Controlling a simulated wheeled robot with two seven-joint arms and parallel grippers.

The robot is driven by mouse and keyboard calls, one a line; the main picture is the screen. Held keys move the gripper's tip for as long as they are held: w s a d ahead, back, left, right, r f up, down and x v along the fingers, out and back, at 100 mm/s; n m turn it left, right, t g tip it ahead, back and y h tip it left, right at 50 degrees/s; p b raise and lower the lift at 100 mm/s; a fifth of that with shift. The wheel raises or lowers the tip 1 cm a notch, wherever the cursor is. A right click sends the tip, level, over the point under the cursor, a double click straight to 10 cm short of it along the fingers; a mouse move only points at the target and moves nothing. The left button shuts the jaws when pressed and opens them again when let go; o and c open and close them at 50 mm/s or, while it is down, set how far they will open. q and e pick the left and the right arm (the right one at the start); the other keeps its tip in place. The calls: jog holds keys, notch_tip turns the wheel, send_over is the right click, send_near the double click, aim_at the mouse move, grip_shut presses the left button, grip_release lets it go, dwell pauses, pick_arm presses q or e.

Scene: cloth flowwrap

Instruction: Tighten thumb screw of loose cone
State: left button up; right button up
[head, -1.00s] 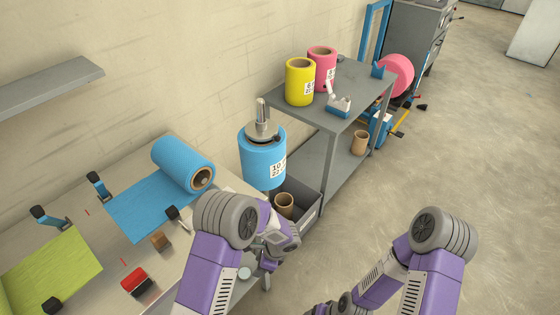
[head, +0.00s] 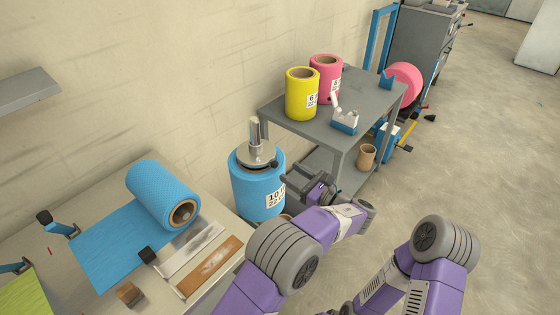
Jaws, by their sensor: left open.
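A grey metal cone (head: 257,157) sits in the top of an upright blue roll (head: 257,188), with a metal shaft (head: 255,130) rising through it. A small dark knob, seemingly the thumb screw (head: 274,163), shows at the cone's right side. My left gripper (head: 289,186) is open and empty, just right of the roll and lower than the knob. Its jaws point left towards the roll, and I cannot tell whether they touch it. My right arm shows at the lower right; its gripper is outside the picture.
A table (head: 222,212) at the left bears a partly unrolled blue roll (head: 162,194) and two flat strips. A grey cart (head: 372,101) behind holds a yellow roll (head: 301,94), a pink roll (head: 326,76) and a white-and-blue dispenser (head: 344,121). Open floor lies at the right.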

aim_at(276, 165)
pick_arm(q)
jog(key=b+x, duration=0.1)
jog(key=x, duration=0.4)
jog(key=shift+a, duration=0.4)
grip_shut()
